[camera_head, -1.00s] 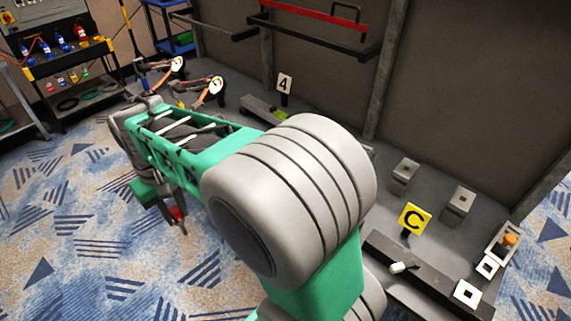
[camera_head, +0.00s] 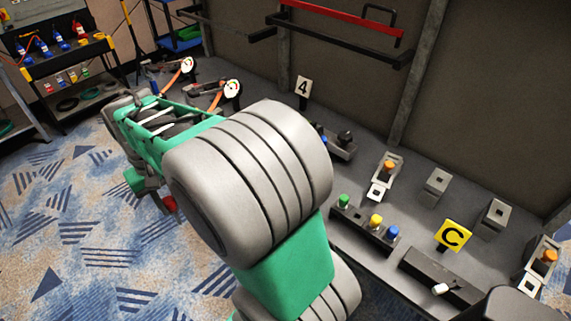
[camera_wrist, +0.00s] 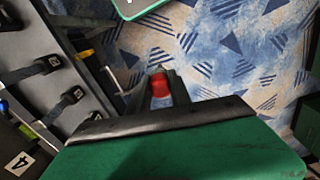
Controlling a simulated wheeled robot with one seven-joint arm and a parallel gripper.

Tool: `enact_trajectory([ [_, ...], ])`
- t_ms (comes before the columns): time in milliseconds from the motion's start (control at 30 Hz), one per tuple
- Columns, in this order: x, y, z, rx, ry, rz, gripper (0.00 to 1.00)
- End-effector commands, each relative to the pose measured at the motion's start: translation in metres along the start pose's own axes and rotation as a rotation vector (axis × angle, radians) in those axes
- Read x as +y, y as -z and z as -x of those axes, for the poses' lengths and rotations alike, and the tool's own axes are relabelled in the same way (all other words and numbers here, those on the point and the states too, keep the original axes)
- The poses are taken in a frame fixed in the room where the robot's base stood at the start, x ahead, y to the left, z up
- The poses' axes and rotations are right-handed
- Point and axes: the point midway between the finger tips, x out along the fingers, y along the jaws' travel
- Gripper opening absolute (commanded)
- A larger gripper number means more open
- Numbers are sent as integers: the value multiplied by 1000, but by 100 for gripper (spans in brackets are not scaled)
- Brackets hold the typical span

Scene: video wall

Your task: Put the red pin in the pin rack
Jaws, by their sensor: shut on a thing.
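My gripper (camera_wrist: 160,80) is shut on the red pin (camera_wrist: 160,90), between its two dark fingers in the wrist view. In the head view the red pin (camera_head: 169,204) shows as a small red spot below my arm's end, in front of the patterned carpet. A dark rack (camera_head: 376,237) with a green, a yellow and a blue pin lies on the grey platform, right of my arm. Another dark holder (camera_head: 336,150) with a black knob and a blue piece is partly hidden behind my arm. I cannot tell which one is the pin rack.
Grey blocks (camera_head: 435,187) and orange-topped holders (camera_head: 388,168) sit there too. A bar with a white handle (camera_head: 440,289) lies in front. A shelf cart (camera_head: 75,65) stands back left.

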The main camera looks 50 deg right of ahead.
Motion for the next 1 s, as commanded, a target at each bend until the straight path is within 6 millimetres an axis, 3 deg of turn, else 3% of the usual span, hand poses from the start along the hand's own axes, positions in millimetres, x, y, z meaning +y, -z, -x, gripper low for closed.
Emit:
enact_trajectory([
  [133,80,3,5,-1,0,-294,0],
  [267,158,-10,3,-2,0,-591,0],
  [400,246,-48,1,-4,0,-945,0],
  [467,280,-70,0,-3,0,-1095,0],
  [600,348,-133,-4,-1,0,-1432,0],
  [700,383,-180,-7,-1,0,-1645,0],
  [800,404,-220,-10,-2,1,-1810,0],
  [900,415,-247,-13,1,0,-1914,0],
  [1000,419,-259,-16,1,0,-1963,0],
])
